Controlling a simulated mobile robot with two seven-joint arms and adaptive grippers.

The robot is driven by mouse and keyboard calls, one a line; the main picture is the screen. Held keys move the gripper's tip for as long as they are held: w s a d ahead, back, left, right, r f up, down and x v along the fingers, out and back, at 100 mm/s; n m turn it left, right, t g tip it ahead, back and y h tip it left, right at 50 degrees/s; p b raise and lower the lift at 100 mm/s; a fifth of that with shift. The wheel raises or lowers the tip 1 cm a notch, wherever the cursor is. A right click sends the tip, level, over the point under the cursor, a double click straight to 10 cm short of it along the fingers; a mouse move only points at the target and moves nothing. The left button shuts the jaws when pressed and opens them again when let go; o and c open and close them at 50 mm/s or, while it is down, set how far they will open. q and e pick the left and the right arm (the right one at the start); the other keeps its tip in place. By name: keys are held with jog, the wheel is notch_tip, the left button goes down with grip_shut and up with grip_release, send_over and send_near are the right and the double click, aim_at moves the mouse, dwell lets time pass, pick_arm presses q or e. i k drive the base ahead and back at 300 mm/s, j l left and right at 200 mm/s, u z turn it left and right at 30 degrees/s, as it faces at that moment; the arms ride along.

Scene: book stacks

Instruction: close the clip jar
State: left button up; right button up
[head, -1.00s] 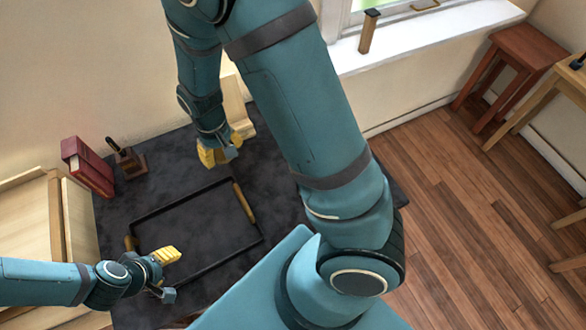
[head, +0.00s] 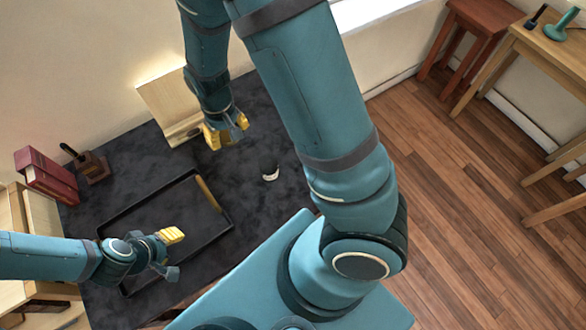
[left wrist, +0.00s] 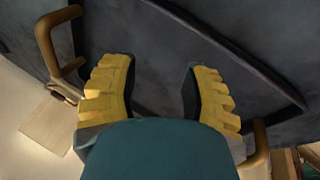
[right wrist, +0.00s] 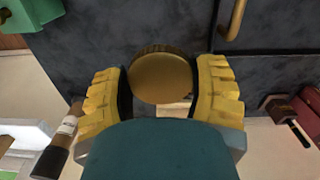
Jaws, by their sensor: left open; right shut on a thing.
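A small round jar (head: 269,171) with a dark top and pale side stands on the dark tabletop in the head view; I take it for the clip jar. My right gripper (head: 226,136) is above the table, left of and behind the jar. In the right wrist view it is shut on a round golden-brown disc with a ridged rim, which looks like a lid (right wrist: 162,78). The jar is not clearly visible there; the disc may hide it. My left gripper (head: 174,254) is open and empty above the tray's front part.
A black tray (head: 140,203) with wooden handles lies on the left of the table. Dark red books (head: 45,176) and a wooden stamp stand (head: 90,165) are at the back left. A pale wooden stand (head: 168,95) is behind my right gripper. Table around the jar is clear.

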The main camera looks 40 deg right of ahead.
aim_at(267, 160)
jog(key=k+l+z, duration=0.1)
jog(key=l+z, duration=0.15)
jog(key=z, duration=0.25)
jog(key=k+l+z, duration=0.1)
jog(key=l+z, duration=0.2)
jog(key=z, duration=0.15)
jog(key=l+u, duration=0.5)
jog(key=l, duration=0.15)
jog(key=l+u, duration=0.7)
jog(key=u, duration=0.2)
